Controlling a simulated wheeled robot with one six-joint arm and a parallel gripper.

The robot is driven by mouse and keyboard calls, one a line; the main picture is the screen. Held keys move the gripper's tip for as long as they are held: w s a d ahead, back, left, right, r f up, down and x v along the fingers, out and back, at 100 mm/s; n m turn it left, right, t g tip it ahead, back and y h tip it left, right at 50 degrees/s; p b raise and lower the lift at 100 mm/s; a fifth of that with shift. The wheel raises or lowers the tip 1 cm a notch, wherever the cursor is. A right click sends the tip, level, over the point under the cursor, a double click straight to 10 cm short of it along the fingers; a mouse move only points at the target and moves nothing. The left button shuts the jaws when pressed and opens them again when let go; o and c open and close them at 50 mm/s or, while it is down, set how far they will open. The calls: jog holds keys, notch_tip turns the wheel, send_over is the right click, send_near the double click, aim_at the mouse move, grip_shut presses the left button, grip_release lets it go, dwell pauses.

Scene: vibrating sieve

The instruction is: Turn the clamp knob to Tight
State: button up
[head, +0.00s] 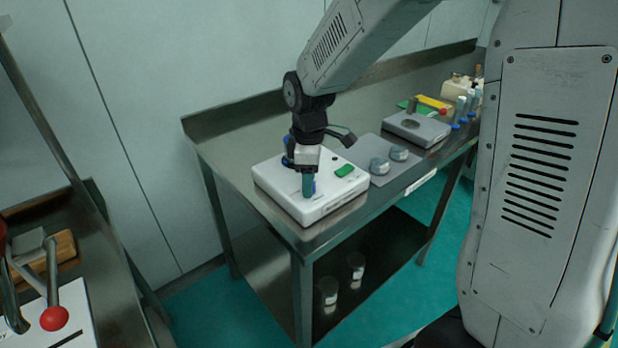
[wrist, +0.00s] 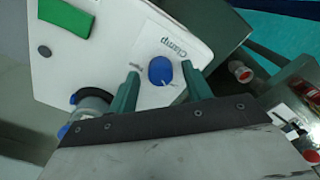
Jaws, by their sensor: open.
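The clamp knob (wrist: 160,70) is a round blue knob on the white top of the sieve machine (head: 265,178). The printed word "Clamp" shows beside it in the wrist view. The pointer and the Tight mark are too small to read. My gripper (wrist: 160,84) is open, its two green fingers on either side of the knob and apart from it. In the head view my gripper (head: 308,188) is over the front of the machine and hides most of the knob.
A green switch (head: 345,170) is on the machine's top. A grey device (head: 416,128) and several blue-capped bottles (head: 462,108) stand farther right. The bench's front edge (head: 345,215) is close to the machine.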

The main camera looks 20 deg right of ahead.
jog(key=c, duration=1)
jog(key=shift+o, duration=0.2)
jog(key=shift+m, duration=0.4)
jog(key=m, duration=1.6)
jog(key=shift+m, duration=0.3)
jog(key=m, duration=0.6)
jog(key=shift+m, duration=0.4)
